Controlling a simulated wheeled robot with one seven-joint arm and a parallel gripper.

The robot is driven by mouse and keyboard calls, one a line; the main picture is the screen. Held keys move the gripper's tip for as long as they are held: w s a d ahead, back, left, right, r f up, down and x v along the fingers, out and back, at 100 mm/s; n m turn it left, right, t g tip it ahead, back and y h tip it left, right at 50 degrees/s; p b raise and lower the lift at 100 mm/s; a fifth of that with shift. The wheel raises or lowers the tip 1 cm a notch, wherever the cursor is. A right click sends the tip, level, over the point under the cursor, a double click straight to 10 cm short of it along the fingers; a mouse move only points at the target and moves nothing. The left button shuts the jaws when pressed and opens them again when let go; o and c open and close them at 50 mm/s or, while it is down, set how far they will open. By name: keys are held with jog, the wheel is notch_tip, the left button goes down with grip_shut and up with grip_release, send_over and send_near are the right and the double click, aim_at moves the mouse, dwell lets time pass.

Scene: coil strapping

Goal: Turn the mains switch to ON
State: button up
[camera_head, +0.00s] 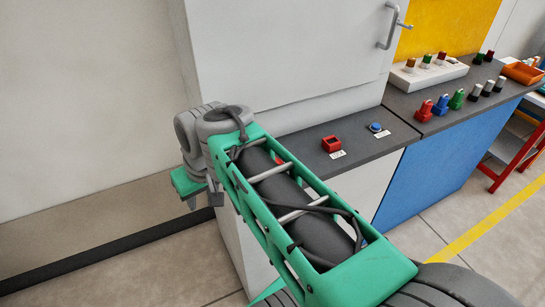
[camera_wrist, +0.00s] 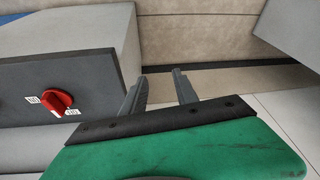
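The mains switch (camera_wrist: 57,101) is a red rotary knob on a dark grey panel (camera_wrist: 95,75), at the left in the wrist view.
On the dark worktop in the head view are a red square item (camera_head: 332,144) and a blue button (camera_head: 376,127). A pale cabinet (camera_head: 290,50) rises behind. Several coloured knobs, a white block (camera_head: 428,73) and an orange tray (camera_head: 523,73) stand farther right.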

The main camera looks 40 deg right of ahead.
jog(key=shift+m+t, duration=0.3)
jog(key=shift+m, duration=0.5)
jog(key=d+b, duration=0.1)
jog(key=d, duration=0.2)
jog(key=w+d+b, duration=0.1)
jog(key=d+b, duration=0.1)
jog(key=d, duration=0.2)
jog(key=w+d+b, duration=0.1)
jog(key=d, duration=0.3)
jog(key=shift+w+d+r+b, duration=0.2)
jog(key=shift+d+r+b, duration=0.1)
jog(key=shift+b, duration=0.1)
jog(key=s+d+r+h+b, duration=0.2)
jog(key=s+d+b, duration=0.15)
jog(key=d, duration=0.85)
jog(key=shift+m, duration=0.4)
jog(key=b+x, duration=0.1)
jog(key=x, duration=0.3)
jog(key=b+x, duration=0.1)
jog(key=x, duration=0.1)
jog(key=shift+w+a+f+b, duration=0.25)
jog(key=shift+a+f+b, duration=0.05)
jog(key=shift+f+b, duration=0.1)
jog(key=shift+c, duration=0.2)
grip_shut()
